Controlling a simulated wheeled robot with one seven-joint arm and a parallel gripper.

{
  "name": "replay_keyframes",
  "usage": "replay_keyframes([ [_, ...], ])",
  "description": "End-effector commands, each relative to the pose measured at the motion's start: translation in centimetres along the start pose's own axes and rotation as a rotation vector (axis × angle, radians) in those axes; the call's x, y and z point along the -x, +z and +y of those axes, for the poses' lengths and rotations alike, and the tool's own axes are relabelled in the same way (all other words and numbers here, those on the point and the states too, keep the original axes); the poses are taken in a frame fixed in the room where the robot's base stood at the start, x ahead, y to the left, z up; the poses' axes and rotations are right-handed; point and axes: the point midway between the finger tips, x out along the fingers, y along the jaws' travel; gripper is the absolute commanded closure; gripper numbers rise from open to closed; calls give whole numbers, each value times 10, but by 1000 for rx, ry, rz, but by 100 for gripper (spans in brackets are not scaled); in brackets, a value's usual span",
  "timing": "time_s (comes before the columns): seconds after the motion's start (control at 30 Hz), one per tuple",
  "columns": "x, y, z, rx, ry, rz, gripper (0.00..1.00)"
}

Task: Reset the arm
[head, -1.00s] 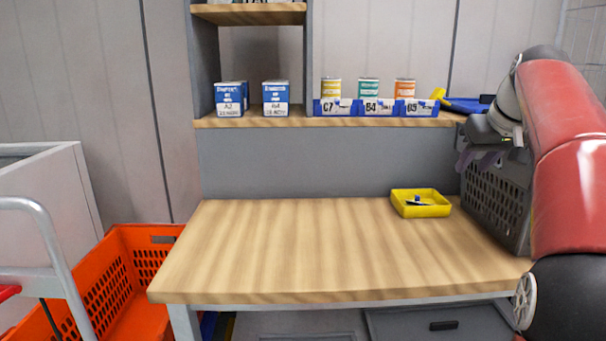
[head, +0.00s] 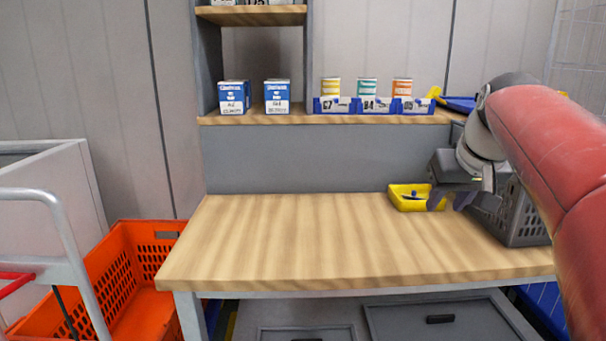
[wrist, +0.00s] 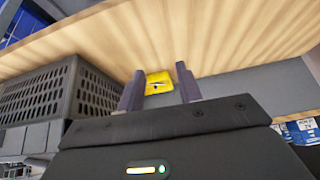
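My red and grey arm (head: 550,150) reaches in from the right in the head view. My gripper (head: 451,200) hangs above the right part of the wooden table, in front of the yellow tray. In the wrist view my gripper (wrist: 158,88) has its two fingers spread apart with nothing held between them. The yellow tray (wrist: 160,78) shows in the gap between the fingers, beyond the tips. In the head view the yellow tray (head: 405,205) is partly hidden by the gripper.
A grey perforated crate (head: 520,215) stands at the table's right end. The wooden table (head: 330,240) is clear on its left and middle. A shelf (head: 300,118) behind holds boxes and cans. An orange tote (head: 125,270) stands on the floor at left.

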Motion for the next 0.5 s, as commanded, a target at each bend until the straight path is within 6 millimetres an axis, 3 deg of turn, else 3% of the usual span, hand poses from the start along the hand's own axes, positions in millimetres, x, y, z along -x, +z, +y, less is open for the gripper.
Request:
replay_keyframes([
  [0.2, -12, 106, -54, -1, 4, -24, 65],
  [0.4, -42, 212, -82, 6, 11, -39, 65],
  [0.5, -56, 250, -87, 11, 13, -44, 65],
])
